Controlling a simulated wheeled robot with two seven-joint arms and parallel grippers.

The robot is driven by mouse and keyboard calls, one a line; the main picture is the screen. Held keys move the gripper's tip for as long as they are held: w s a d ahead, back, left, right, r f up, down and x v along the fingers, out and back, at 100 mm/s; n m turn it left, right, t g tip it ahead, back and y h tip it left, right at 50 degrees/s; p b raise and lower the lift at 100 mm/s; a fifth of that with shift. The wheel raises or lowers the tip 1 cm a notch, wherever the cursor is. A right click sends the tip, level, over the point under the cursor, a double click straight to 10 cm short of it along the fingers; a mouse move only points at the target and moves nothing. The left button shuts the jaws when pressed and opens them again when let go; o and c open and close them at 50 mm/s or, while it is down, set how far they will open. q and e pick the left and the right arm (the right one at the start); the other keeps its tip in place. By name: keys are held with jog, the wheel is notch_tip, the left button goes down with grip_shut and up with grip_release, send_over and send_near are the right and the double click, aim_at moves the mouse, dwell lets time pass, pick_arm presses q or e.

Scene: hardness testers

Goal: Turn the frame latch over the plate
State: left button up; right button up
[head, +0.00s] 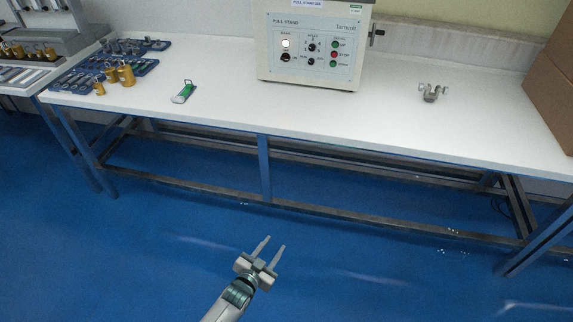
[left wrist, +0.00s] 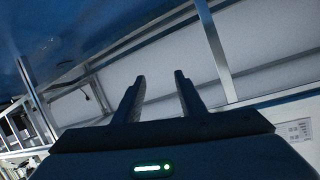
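A small item with a green frame and a pale plate (head: 184,91) lies on the white bench top, left of centre. One part of the frame appears raised at its right side. A latch is too small to make out. My left gripper (head: 269,246) is in front of the bench over the blue floor, well away from this item. Its two fingers are apart with nothing between them. They also show open in the left wrist view (left wrist: 158,88), which does not show the framed item. My right gripper is in neither view.
The white bench (head: 330,115) carries a pull stand box (head: 312,45) at the back and a small metal clamp (head: 431,94) at right. Brass weights (head: 125,74) and blue trays (head: 75,82) are at left. Brown boxes (head: 552,75) stand far right. The bench middle is clear.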

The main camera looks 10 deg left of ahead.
pick_arm(q)
jog(key=s+f+n+g, duration=0.1)
jog(key=s+f+g, duration=0.1)
jog(key=s+f, duration=0.4)
jog(key=s+a+f+n+g+y, duration=0.1)
jog(key=s+f, duration=0.5)
jog(key=s, duration=0.8)
jog(key=s+f+n+g, duration=0.1)
jog(key=s+f+g, duration=0.2)
jog(key=s+f, duration=0.3)
jog(key=s, duration=0.3)
jog(key=shift+s+a+f+g+y, duration=0.3)
jog(key=shift+s+a+g, duration=0.05)
jog(key=shift+s+g, duration=0.05)
jog(key=shift+c, duration=0.7)
jog(key=shift+w+d, duration=0.15)
